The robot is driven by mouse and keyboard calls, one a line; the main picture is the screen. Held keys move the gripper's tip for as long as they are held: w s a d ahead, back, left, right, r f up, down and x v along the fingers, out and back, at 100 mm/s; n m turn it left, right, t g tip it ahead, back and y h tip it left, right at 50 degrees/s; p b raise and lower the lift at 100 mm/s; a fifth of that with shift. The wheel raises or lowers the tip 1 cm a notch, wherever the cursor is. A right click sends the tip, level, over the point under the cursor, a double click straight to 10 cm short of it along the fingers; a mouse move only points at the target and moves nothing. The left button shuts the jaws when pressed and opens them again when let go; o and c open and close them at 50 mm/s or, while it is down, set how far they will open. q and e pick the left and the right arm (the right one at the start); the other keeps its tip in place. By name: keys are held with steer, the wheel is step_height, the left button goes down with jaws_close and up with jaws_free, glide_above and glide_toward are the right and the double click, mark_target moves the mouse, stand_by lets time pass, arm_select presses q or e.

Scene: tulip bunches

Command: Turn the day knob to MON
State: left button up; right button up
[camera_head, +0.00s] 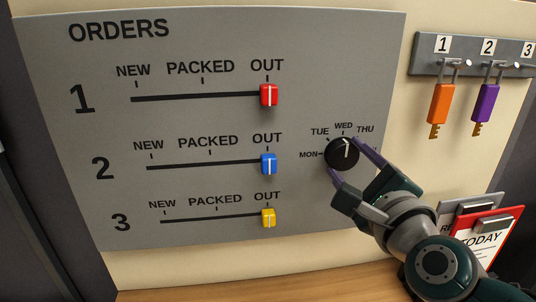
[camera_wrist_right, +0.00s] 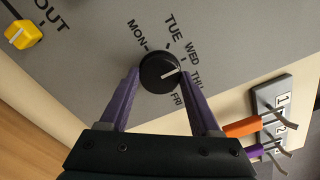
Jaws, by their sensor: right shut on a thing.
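The black round day knob (camera_head: 342,155) sits on the grey ORDERS panel (camera_head: 220,120), right of the sliders. It also shows in the right wrist view (camera_wrist_right: 157,70). MON, TUE, WED, THU and FRI are printed around it, with FRI mostly hidden in the head view. Its white pointer line points about between WED and THU. My right gripper (camera_head: 344,156) is shut on the knob, one purple finger on each side, as the right wrist view also shows (camera_wrist_right: 160,73). My left gripper is in neither view.
Red (camera_head: 268,95), blue (camera_head: 268,164) and yellow (camera_head: 268,218) sliders stand at OUT. An orange key (camera_head: 440,104) and a purple key (camera_head: 485,103) hang on a rack at upper right. A red clipboard marked TODAY (camera_head: 487,235) stands at lower right, behind my right arm.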

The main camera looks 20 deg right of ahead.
steer(key=shift+c, duration=1.4)
steer(key=shift+n, duration=0.3)
steer(key=n+p, duration=0.1)
steer(key=n, duration=0.2)
steer(key=shift+n, duration=0.3)
steer(key=n, duration=0.4)
steer(key=shift+n+p, duration=0.3)
steer(key=shift+p, duration=0.1)
steer(key=n+p, duration=0.1)
steer(key=n, duration=0.3)
steer(key=shift+n+p, duration=0.3)
steer(key=shift+n, duration=2.2)
